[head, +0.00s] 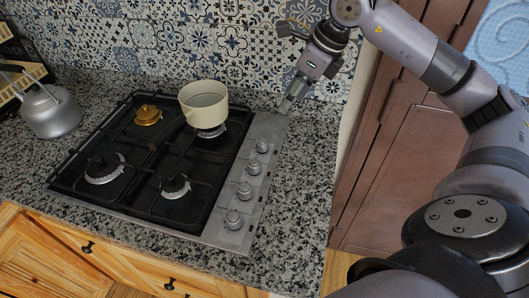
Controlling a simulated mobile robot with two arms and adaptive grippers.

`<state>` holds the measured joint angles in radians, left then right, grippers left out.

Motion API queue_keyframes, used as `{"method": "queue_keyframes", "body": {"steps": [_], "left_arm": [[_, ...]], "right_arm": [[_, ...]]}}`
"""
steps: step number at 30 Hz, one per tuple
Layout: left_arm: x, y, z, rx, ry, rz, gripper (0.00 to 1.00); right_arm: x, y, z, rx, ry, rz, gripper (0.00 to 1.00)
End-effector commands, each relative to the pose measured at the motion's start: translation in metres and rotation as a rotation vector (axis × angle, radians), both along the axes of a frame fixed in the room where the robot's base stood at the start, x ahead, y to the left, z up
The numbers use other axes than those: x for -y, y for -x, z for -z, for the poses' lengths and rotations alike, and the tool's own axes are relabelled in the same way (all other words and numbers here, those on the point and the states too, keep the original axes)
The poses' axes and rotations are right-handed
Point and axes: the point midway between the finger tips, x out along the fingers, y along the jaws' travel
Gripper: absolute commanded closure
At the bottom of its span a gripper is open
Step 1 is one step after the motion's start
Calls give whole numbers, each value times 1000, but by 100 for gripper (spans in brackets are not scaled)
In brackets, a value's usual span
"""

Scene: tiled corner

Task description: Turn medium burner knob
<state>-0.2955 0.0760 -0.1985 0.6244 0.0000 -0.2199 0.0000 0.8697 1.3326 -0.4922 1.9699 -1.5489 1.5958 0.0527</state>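The gas cooktop (137,213) is set in the granite counter, with a steel strip along its right side. Several round knobs stand in a row on this strip: the far knob (262,146), the one in front of it (253,167), another nearer (244,191), and the near knob (233,220). The markings are too small to read. My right gripper (287,106) points down at the far right corner of the cooktop, beyond the far knob and apart from it. Its fingers are small and seen edge-on, so their opening is unclear. My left gripper is not in view.
A cream pot (204,101) stands on the far right burner, close to my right gripper. A grey kettle (50,110) sits on the counter at left. The tiled wall (190,45) is behind. Bare granite (299,190) lies right of the knobs.

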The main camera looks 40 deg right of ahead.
Motion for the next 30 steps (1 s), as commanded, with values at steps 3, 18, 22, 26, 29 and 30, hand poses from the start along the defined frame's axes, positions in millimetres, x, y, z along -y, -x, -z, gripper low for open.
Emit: {"method": "queue_keyframes", "body": {"steps": [3,18,22,26,29,30], "left_arm": [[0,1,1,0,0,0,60],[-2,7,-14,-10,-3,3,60],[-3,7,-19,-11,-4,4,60],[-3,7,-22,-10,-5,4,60],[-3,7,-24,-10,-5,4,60],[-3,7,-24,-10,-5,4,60]], "right_arm": [[-1,-2,7,-1,0,0,51],[-23,-32,94,-5,-4,-1,51],[-29,-40,119,-4,-3,0,51],[-33,-48,140,-2,-1,0,51],[-35,-52,151,-2,-1,0,51],[-36,-53,155,-2,-1,1,51]]}}
